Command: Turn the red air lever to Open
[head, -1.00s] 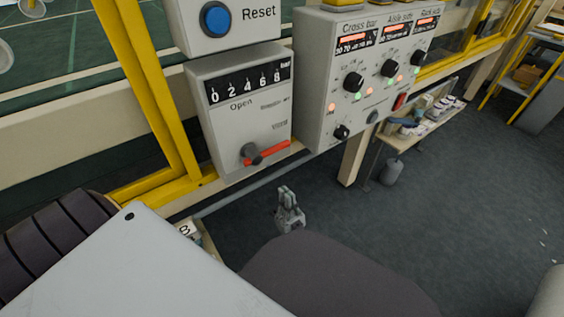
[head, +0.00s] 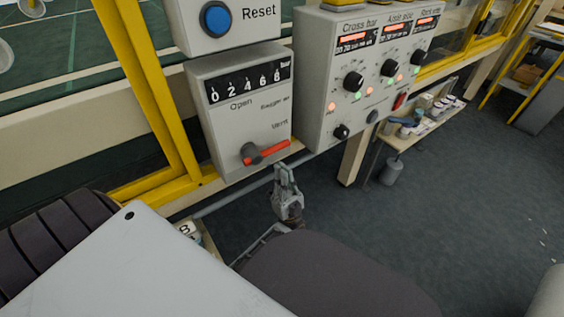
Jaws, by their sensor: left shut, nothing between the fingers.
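The red air lever (head: 268,153) is on the front of a grey air box (head: 228,122). It points right and slightly up from its dark round pivot, below the word Vent. The word Open stands at the upper left of the lever, under the bar gauge (head: 248,82). My left gripper (head: 284,170) is below and a little right of the lever, apart from it, pointing up. Its fingers are together and it holds nothing. My right gripper is not in view.
A blue Reset button (head: 216,19) is on the box above. A control box (head: 357,80) with black knobs and lights juts out at the right. A yellow frame post (head: 150,90) stands at the left. Floor is free at the lower right.

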